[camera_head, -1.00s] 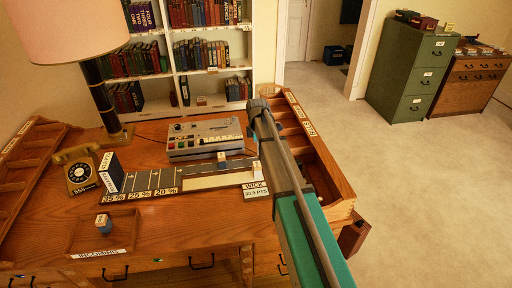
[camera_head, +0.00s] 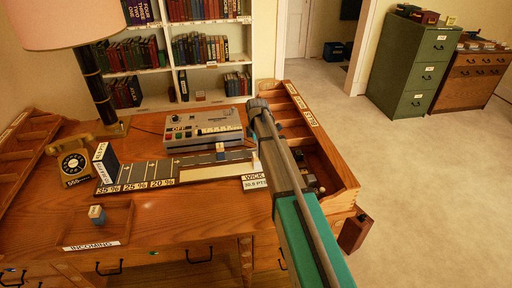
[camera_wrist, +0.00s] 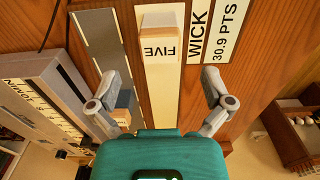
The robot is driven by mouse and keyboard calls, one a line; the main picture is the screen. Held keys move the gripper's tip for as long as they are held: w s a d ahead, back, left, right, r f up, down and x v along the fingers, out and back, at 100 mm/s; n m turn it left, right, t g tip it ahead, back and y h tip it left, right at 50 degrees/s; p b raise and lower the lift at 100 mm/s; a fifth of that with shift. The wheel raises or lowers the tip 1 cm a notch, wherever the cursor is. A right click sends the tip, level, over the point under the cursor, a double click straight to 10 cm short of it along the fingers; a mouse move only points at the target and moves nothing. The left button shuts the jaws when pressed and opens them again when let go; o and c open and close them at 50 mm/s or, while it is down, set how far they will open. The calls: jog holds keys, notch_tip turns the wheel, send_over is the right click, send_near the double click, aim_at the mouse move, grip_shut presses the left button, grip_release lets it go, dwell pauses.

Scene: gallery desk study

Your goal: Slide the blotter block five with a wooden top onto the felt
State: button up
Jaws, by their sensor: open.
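The block marked FIVE (camera_wrist: 163,48) has a pale labelled face and a light wood-coloured top. It stands at the WICK end of a long cream strip (camera_wrist: 164,105) on the desk. In the head view the pale block (camera_head: 256,163) stands at the strip's right end. I cannot tell which surface is the felt. My gripper (camera_wrist: 160,88) is open and empty over the strip, its fingers on either side, with block five just beyond them.
A blue block with a wooden top (camera_head: 220,152) stands behind the strip, close to my left finger in the wrist view. A grey machine (camera_head: 203,126) is behind it. Dark lanes (camera_head: 135,174) lie left. An incoming tray (camera_head: 122,225) holds another block. A compartmented tray (camera_head: 338,182) borders the right.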

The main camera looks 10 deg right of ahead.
aim_at(257, 160)
jog(key=shift+f+b, duration=3.8)
jog(key=shift+f, duration=0.25)
jog(key=c, duration=1.2)
jog(key=shift+r, duration=0.2)
jog(key=shift+w, duration=0.2)
jog(key=shift+w, duration=0.7)
jog(key=shift+w, duration=0.35)
